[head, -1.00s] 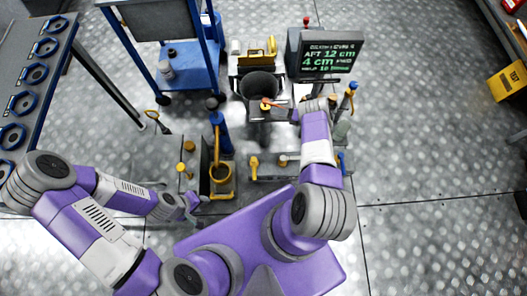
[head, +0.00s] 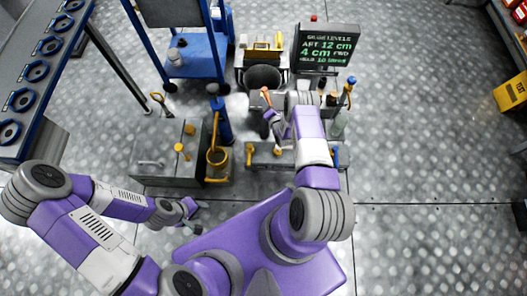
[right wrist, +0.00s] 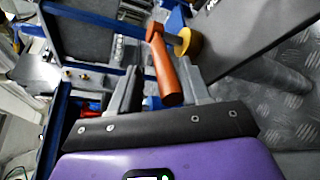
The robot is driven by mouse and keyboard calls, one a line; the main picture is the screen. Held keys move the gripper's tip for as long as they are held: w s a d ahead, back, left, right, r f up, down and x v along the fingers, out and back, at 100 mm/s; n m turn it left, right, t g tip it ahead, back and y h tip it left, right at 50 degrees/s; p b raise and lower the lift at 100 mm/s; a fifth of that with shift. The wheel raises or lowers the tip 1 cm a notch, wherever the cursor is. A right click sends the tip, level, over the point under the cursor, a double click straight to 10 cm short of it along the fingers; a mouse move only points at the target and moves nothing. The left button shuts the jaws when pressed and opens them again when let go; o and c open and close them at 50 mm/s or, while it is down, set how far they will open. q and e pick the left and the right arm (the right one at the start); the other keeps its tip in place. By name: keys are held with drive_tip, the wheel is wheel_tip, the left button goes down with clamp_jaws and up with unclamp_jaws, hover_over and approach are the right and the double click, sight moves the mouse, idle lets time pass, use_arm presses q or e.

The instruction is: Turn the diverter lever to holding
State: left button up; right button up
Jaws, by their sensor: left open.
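The diverter lever (head: 266,96) is an orange-red handle on a box in front of the dark bucket. In the right wrist view the lever (right wrist: 167,80) runs from a yellow hub (right wrist: 187,42) down between the fingers of my right gripper (right wrist: 159,68). The fingers stand on either side of the handle with visible gaps, so the gripper is open around it. In the head view the right gripper (head: 272,118) is at the lever's near side, partly hidden by its own arm. My left gripper (head: 195,215) is open and empty, low on the left. Position labels are not readable.
A screen (head: 325,46) with green text stands behind on the right. A blue trolley (head: 190,58) stands at the back left. A grey box (head: 168,150) and a bench with yellow levers (head: 270,155) lie nearer me.

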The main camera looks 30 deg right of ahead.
use_arm(q)
wheel_tip(320, 180, up, 8)
drive_tip(key=p, duration=0.8)
drive_tip(key=shift+s, duration=0.15)
use_arm(e)
drive_tip(key=s+a+r+m+g+y, duration=0.2)
drive_tip(key=s+a+r+m+g, duration=0.2)
drive_tip(key=s+a+m, duration=0.4)
drive_tip(key=s+a+r+m+g+y, duration=0.2)
drive_tip(key=s+a+r+m+g, duration=0.2)
drive_tip(key=s+a+m, duration=0.5)
drive_tip(key=shift+s+r+m+g, duration=0.15)
drive_tip(key=shift+m+g, duration=0.35)
drive_tip(key=shift+g, duration=0.3)
use_arm(q)
drive_tip(key=shift+d, duration=0.1)
